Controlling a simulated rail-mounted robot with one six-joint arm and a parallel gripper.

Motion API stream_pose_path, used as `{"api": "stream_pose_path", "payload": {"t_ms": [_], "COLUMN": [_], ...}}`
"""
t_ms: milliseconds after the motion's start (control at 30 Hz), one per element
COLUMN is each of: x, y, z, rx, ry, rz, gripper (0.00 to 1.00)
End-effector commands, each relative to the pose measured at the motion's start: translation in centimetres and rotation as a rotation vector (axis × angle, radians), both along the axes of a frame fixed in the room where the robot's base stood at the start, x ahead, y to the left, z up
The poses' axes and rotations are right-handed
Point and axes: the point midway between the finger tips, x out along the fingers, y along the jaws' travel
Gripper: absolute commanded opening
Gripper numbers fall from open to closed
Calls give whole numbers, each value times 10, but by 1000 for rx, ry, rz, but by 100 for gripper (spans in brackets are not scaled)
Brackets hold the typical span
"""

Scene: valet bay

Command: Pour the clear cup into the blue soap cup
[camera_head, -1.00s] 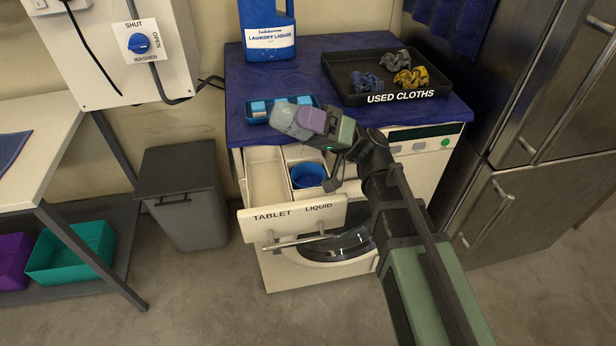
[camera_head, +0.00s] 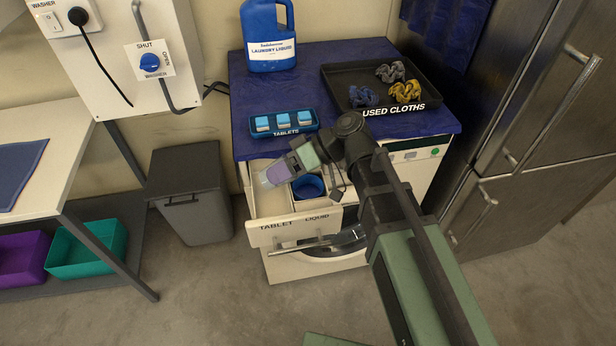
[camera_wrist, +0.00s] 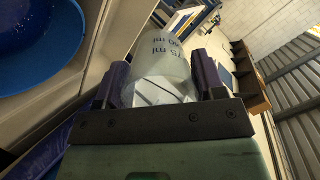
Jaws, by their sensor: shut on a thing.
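The blue soap cup (camera_head: 308,187) sits in the liquid compartment of the open drawer (camera_head: 292,230). Part of its rim also fills the upper left of the wrist view (camera_wrist: 40,38). My gripper (camera_head: 276,174) is just left of the blue cup, over the tablet side of the drawer. It is shut on the clear cup, which shows between the fingers in the wrist view (camera_wrist: 168,62) with printed ml marks. In the head view the clear cup is hard to make out at the fingertips. I cannot tell whether it holds liquid.
On the blue worktop stand a tray of tablets (camera_head: 284,124), a laundry liquid jug (camera_head: 268,40) and a used cloths tray (camera_head: 345,98). A grey bin (camera_head: 190,195) stands left of the drawer. A steel fridge (camera_head: 520,130) is at right.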

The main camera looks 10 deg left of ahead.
Motion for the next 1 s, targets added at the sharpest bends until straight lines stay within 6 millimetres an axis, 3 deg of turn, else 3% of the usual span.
{"api": "stream_pose_path", "payload": {"t_ms": [33, 133, 333, 633, 700, 1000], "x": [0, -1, -5, -21, -23, -26], "y": [1, 2, 12, 50, 54, 59], "z": [17, 23, 12, 4, 12, 13], "rx": [-32, -111, -404, -806, -871, -968], "ry": [-16, -52, -195, -385, -414, -457], "rz": [1, 2, 6, 6, 6, 1], "gripper": [40, 40, 40, 40, 40, 40]}}
